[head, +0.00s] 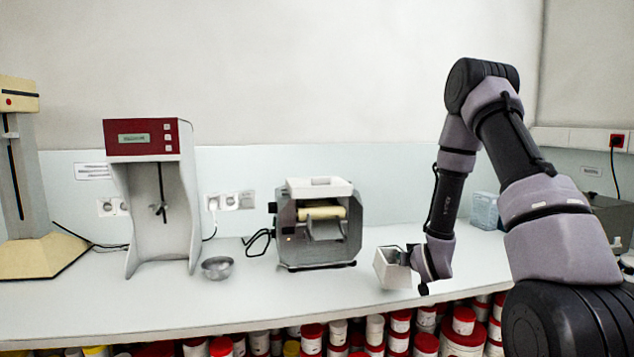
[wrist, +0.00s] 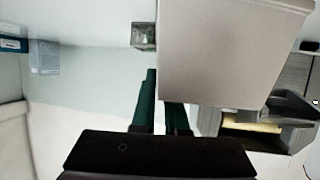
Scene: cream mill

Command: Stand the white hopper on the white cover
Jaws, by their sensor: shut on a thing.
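The white hopper (head: 391,270) is a pale box-like piece, held above the bench at the right of the mill. It looks slightly tilted in the head view. My gripper (head: 408,256) is shut on its right side. In the wrist view the hopper (wrist: 228,50) fills the upper middle, and my gripper's dark green fingers (wrist: 162,98) meet its lower left edge. The white cover (head: 319,187) lies flat on top of the grey mill (head: 302,240), to the left of and higher than the hopper. Where the fingers grip is partly hidden in the head view.
A small metal bowl (head: 217,268) stands left of the mill, beside a red-topped mixer (head: 150,190). A beige-based machine (head: 30,255) stands far left. A clear box (head: 484,210) is at the back right. Bench between mill and hopper is clear.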

